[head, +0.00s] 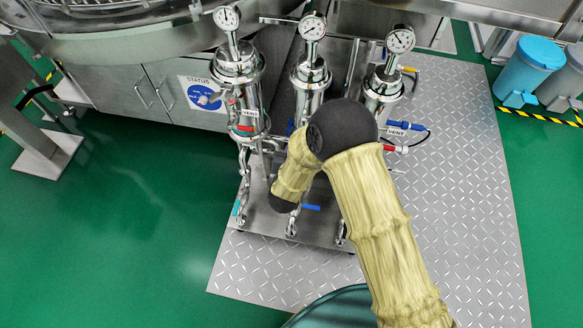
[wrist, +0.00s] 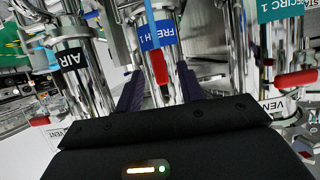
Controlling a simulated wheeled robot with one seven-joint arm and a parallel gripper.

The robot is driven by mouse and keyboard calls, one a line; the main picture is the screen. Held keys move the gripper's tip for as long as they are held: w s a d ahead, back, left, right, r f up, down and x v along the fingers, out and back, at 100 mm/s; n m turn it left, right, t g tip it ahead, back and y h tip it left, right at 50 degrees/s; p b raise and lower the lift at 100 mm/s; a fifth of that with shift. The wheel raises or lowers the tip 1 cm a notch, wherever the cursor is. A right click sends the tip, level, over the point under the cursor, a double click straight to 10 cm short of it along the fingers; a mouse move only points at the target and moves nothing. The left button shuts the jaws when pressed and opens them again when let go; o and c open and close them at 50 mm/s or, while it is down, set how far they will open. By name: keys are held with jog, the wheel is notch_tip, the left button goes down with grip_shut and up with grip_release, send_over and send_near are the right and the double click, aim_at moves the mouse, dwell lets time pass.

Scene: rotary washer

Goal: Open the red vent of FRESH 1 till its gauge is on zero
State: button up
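The blue FRESH 1 label (wrist: 157,36) is on the middle steel pipe in the wrist view. A red vent lever (wrist: 158,66) hangs just below it, roughly upright. My gripper (wrist: 158,73) is open, with one dark finger on each side of the red lever. Whether either finger touches it I cannot tell. In the head view, the middle filter housing (head: 310,77) carries a round gauge (head: 312,27), whose needle is too small to read surely. My arm covers the lower part of this housing, and the gripper is hidden there.
Left housing (head: 238,70) and right housing (head: 382,90) stand close on either side, each with a gauge. In the wrist view, the AIR label (wrist: 72,59) is left and the CIRC 1 label (wrist: 281,9) right, near another red lever (wrist: 296,78).

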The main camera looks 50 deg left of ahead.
jog(key=p+v, duration=0.1)
jog(key=v, duration=1)
jog(key=shift+p, duration=0.3)
jog(key=shift+d, duration=0.1)
